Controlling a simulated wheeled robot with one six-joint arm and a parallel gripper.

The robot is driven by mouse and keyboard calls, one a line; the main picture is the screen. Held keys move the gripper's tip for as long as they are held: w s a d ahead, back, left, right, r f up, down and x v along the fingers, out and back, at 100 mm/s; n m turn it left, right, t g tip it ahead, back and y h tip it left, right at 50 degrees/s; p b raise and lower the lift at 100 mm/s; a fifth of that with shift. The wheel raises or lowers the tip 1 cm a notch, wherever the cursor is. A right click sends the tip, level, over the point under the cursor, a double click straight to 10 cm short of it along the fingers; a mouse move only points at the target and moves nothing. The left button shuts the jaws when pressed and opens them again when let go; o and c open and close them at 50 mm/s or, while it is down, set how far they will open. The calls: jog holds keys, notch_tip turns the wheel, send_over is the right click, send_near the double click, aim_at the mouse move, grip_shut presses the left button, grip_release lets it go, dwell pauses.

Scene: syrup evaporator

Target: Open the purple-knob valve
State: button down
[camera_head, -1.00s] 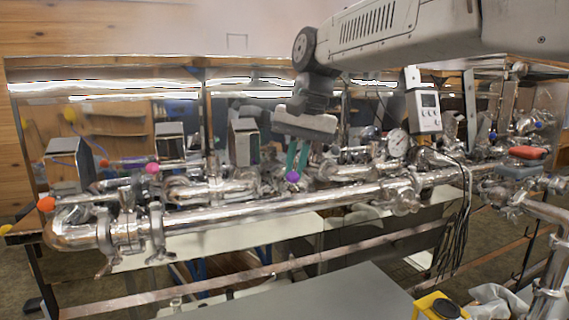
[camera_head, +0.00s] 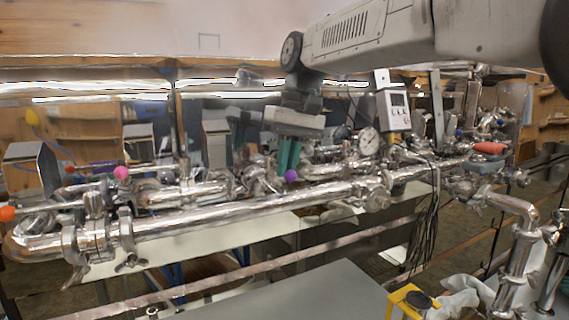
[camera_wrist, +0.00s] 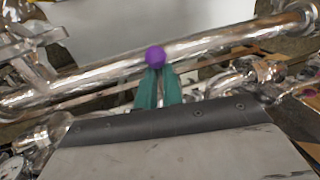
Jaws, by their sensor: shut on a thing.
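The valve body and the rest of the handle are hidden by the fingers and pipes.
A long steel pipe (camera_head: 250,210) runs across the front. A pink knob (camera_head: 121,172) and an orange knob (camera_head: 7,213) are to the left. A pressure gauge (camera_head: 369,141), a digital meter (camera_head: 393,110) and a red handle (camera_head: 489,148) are to the right.

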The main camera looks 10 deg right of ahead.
jog(key=c, duration=1.6)
grip_release()
jog(key=shift+d, duration=0.15)
jog(key=r, duration=0.2)
jog(key=d+r, duration=0.1)
jog(key=r, duration=0.4)
jog(key=shift+w+d+r, duration=0.15)
jog(key=shift+w+r, duration=0.1)
jog(key=shift+r, duration=0.1)
